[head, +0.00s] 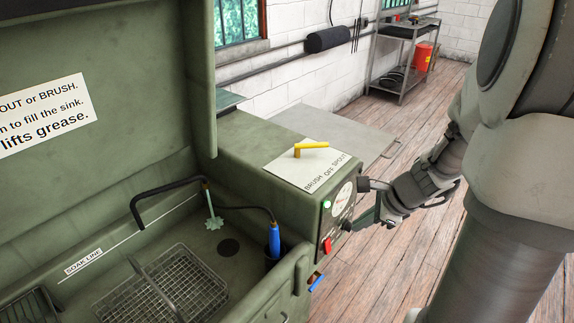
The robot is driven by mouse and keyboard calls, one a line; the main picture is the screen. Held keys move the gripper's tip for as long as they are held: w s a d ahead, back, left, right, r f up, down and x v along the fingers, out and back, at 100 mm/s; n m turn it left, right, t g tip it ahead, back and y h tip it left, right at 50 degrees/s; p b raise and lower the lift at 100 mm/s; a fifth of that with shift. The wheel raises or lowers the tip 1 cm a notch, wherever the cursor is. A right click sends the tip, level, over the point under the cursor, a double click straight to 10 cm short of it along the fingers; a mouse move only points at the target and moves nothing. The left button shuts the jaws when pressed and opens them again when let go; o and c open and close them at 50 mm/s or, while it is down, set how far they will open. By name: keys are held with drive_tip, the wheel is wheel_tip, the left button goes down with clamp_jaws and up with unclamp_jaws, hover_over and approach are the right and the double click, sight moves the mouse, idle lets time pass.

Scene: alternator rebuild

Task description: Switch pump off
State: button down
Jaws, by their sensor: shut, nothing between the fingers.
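The green parts washer has a control panel (334,226) on its right-hand end. The panel carries a lit green lamp (327,204), a round white dial (343,199) and a red switch (327,246). No readable label shows which control is the pump's, and the switch's position is too small to tell. My gripper (354,221) is shut and empty, close in front of the panel, to the right of the red switch. Whether it touches the panel cannot be told. Part of the panel is hidden behind it.
A yellow lever (312,146) stands on the washer's top by a BRUSH, OFF, SPOUT plate (300,170). The sink holds a wire basket (172,285), a black spout (162,190) and a blue-handled brush (274,241). A grey shelf (282,121) projects behind.

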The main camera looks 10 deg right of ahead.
sight(327, 246)
drive_tip(key=s+d+f+m+b, duration=0.1)
drive_tip(key=s+d+f+m, duration=0.1)
drive_tip(key=f+m, duration=0.3)
wheel_tip(327, 246, down, 4)
drive_tip(key=shift+d+r+y, duration=0.25)
drive_tip(key=shift+d+y, duration=0.15)
drive_tip(key=shift+d, duration=0.4)
drive_tip(key=w+a+r+b+x, duration=0.1)
drive_tip(key=w+b+x, duration=0.1)
drive_tip(key=x, duration=1.1)
drive_tip(key=shift+a+r+b, duration=0.2)
drive_tip(key=shift+r+b, duration=0.1)
drive_tip(key=shift+b, duration=0.55)
drive_tip(key=shift+f+b, duration=0.25)
drive_tip(key=shift+b, duration=0.4)
drive_tip(key=shift+r+t+b, duration=0.1)
drive_tip(key=shift+t+b, duration=0.2)
drive_tip(key=shift+b, duration=0.05)
